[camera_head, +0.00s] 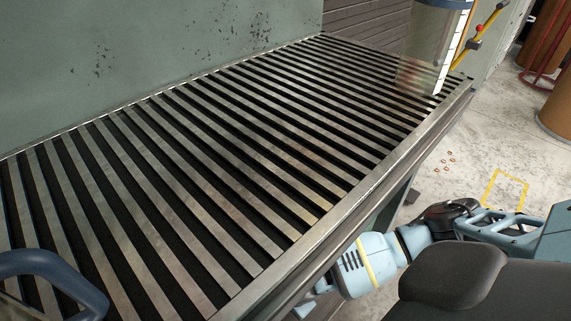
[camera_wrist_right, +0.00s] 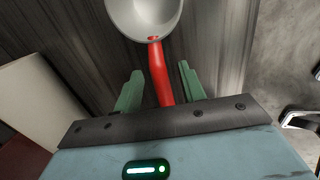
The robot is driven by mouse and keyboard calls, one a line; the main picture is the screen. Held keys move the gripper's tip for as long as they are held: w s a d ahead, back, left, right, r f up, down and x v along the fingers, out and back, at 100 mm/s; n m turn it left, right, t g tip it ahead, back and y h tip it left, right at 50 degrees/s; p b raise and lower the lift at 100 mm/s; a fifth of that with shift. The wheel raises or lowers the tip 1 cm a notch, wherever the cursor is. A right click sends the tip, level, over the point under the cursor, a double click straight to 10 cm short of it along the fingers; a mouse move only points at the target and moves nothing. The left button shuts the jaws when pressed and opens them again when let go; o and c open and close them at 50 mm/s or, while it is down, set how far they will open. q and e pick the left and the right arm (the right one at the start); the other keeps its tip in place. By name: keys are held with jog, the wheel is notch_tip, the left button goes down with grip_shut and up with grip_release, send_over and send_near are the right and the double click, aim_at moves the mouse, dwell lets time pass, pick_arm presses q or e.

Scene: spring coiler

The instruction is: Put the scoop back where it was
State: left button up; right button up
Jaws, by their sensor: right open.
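The scoop (camera_wrist_right: 158,62) shows in the right wrist view, with a pale grey bowl at the top edge and a red handle running down toward my palm. My right gripper (camera_wrist_right: 160,72) is open, its two green fingers on either side of the red handle. Gaps show between the fingers and the handle. What supports the scoop is not clear. The bowl is cut off by the frame. In the head view my right arm reaches down beside the table's near edge, and its gripper and the scoop are hidden. My left gripper is not in view.
A slatted metal table (camera_head: 330,200) fills the head view, mostly bare. A clear cylinder (camera_head: 432,45) stands at its far right end. A dark blue curved handle (camera_head: 55,262) is at the lower left. A dark streaked surface (camera_wrist_right: 222,40) lies behind the scoop.

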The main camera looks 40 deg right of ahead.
pick_arm(q)
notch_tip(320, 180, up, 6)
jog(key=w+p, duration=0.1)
jog(key=p, duration=0.4)
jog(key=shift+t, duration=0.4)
pick_arm(e)
jog(key=v, duration=1.1)
